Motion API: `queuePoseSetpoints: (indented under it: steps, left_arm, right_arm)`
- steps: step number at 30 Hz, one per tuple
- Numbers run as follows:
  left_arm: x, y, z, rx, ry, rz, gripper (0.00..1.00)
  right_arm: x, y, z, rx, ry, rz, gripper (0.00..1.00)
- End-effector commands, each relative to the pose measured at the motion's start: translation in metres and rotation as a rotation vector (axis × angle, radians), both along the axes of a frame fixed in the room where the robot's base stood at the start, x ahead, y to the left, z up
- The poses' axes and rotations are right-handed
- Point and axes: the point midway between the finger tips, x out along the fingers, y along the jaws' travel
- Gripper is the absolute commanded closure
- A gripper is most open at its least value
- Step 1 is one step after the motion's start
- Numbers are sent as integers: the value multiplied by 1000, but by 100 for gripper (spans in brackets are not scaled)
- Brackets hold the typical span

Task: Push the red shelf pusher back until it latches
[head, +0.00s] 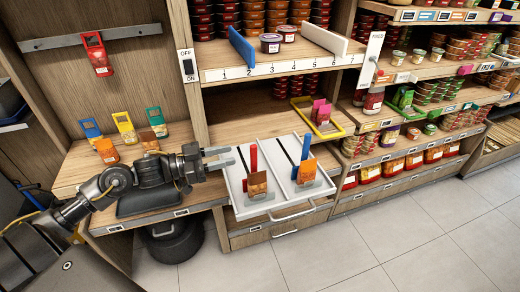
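The red shelf pusher (253,157) stands upright in the left lane of a white pull-out tray (238,204). An orange-brown packet (257,184) stands in front of it in the same lane. My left gripper (231,157) comes in from the left at the tray's left side, its two fingers apart with nothing visible between them. Its fingertips are just left of the red pusher and seem apart from it, though the depth is hard to judge. My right gripper is not in view.
A blue pusher (306,146) and another packet (306,173) stand in the tray's right lane. A yellow-rimmed tray (337,131) with pink packets lies behind. Colored packets stand on the wooden counter (77,167) at left. Stocked shelves fill the right; the floor (400,245) is clear.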

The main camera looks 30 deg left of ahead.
Motion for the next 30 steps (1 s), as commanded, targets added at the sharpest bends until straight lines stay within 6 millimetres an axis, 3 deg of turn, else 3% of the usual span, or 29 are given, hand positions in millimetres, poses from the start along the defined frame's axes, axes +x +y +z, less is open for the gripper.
queuePoseSetpoints:
  steps: [11,24,30]
  left_arm:
    - [9,-6,1,-50,40,0,64]
    - [63,-60,2,-49,39,1,64]
    - [75,-73,0,-47,41,2,64]
  right_arm:
    - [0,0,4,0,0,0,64]
    - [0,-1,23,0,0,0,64]
    - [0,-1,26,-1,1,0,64]
